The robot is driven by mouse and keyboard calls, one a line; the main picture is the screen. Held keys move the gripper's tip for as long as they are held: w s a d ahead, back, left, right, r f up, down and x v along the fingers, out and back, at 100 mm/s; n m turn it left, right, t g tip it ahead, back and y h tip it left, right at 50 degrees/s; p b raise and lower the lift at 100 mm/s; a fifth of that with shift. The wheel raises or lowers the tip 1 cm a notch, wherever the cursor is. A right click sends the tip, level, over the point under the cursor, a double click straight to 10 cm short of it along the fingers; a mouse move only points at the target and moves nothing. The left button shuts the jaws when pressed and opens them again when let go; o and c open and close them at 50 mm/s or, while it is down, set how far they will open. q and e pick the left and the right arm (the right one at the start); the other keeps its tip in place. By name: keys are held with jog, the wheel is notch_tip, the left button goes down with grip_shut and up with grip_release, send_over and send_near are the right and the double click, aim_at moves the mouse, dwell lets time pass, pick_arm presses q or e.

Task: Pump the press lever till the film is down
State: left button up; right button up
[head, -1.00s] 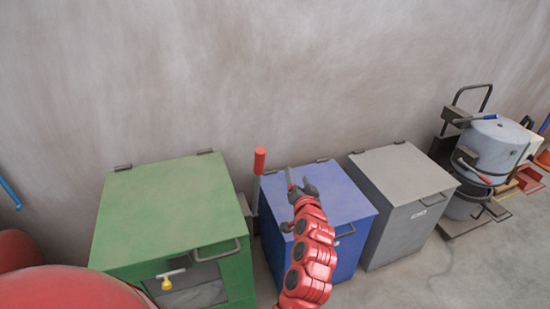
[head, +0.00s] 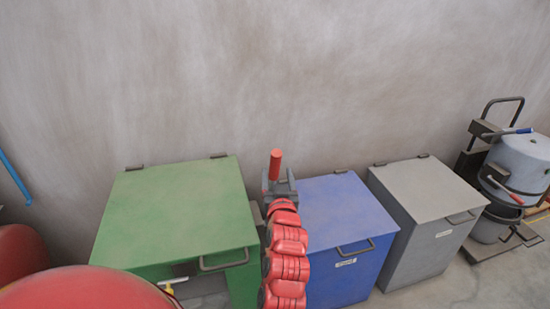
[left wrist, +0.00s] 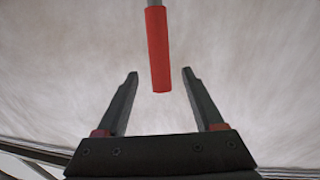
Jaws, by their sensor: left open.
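The lever has a red grip (head: 275,161) that stands upright between the green box and the blue box, near the wall. My left gripper (head: 280,182) is open, just below or in front of this grip in the head view. It hides the lower part of the lever. In the left wrist view, the red grip (left wrist: 159,48) hangs down between the tips of my open left gripper (left wrist: 160,76). The fingers show gaps on both sides of it and are not closed on it. The film is not clearly visible. My right gripper is not in view.
A green box (head: 175,205) stands left of the lever. A blue box (head: 345,215) and a grey box (head: 425,190) stand to its right. A round grey machine (head: 520,165) is at the far right. The wall (head: 330,70) rises behind.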

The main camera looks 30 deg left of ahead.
pick_arm(q)
jog(key=p+x, duration=0.1)
jog(key=x, duration=0.8)
jog(key=shift+w+a, duration=0.1)
jog(key=shift+w, duration=0.05)
grip_shut()
dwell(1.1)
